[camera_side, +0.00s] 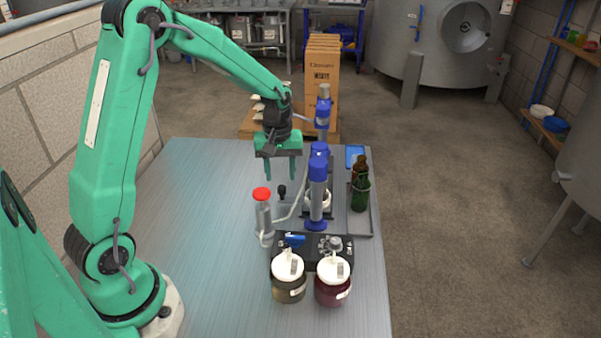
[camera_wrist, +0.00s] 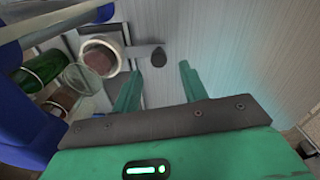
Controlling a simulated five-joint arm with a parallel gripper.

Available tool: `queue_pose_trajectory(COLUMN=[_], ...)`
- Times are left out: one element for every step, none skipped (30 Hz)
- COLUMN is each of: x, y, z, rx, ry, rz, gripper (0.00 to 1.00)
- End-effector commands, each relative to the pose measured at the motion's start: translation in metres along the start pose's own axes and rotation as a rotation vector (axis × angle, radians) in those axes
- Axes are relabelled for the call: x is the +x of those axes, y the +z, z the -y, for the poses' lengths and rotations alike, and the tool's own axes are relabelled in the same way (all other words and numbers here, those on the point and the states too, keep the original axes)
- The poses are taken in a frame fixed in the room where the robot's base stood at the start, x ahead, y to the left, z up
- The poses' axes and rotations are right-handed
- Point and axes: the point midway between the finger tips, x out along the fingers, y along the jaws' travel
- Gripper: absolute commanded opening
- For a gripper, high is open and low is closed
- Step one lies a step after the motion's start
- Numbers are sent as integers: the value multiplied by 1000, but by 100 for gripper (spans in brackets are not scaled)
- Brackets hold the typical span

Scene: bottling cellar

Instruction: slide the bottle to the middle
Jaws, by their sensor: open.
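A green bottle (camera_side: 361,195) stands upright in a dark-edged tray right of the blue-and-silver device. A brown bottle (camera_side: 359,166) stands just behind it. The green bottle also shows at the left of the wrist view (camera_wrist: 42,72). A clear bottle with a red cap (camera_side: 262,215) stands left of the device. My gripper (camera_side: 283,183) points down, open and empty, left of the device and apart from the bottles. In the wrist view, a black knob (camera_wrist: 158,57) on a flat arm shows between and beyond my fingertips (camera_wrist: 157,72).
The blue-and-silver device (camera_side: 318,185) stands between my gripper and the green bottle. A black box (camera_side: 312,252) and two white-lidded jars (camera_side: 289,280) (camera_side: 333,282) stand in front. Cardboard boxes (camera_side: 322,70) stand behind the table. The table's left half (camera_side: 205,215) is clear.

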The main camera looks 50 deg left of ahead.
Motion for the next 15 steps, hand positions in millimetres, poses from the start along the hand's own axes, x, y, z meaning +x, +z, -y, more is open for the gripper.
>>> queue_pose_trajectory(x=[8, 12, 16, 20, 23, 27, 30, 32, 36, 38, 39, 41, 42, 42, 43], y=[1, 1, 1, 1, 1, 1, 1, 1, 1, 1, 1, 1, 1, 1, 1], z=[0, 0, 0, 0, 0, 0, 0, -1, -1, -1, -1, -1, -1, -1, -1], rx=[0, 0, 0, 0, 0, 0, 0, 0, 0, 0, 0, 0, 0, 0, 0], ry=[-2, -3, -2, -2, -2, -2, -1, -1, -1, -1, -1, 0, 0, 0, 0], rz=[3, 3, 3, 2, 2, 2, 1, 1, 1, 2, 1, 0, 0, 0, 0], gripper=[43, 43, 43, 43, 43, 43, 43, 43, 43, 43, 43, 43, 43, 43, 43])
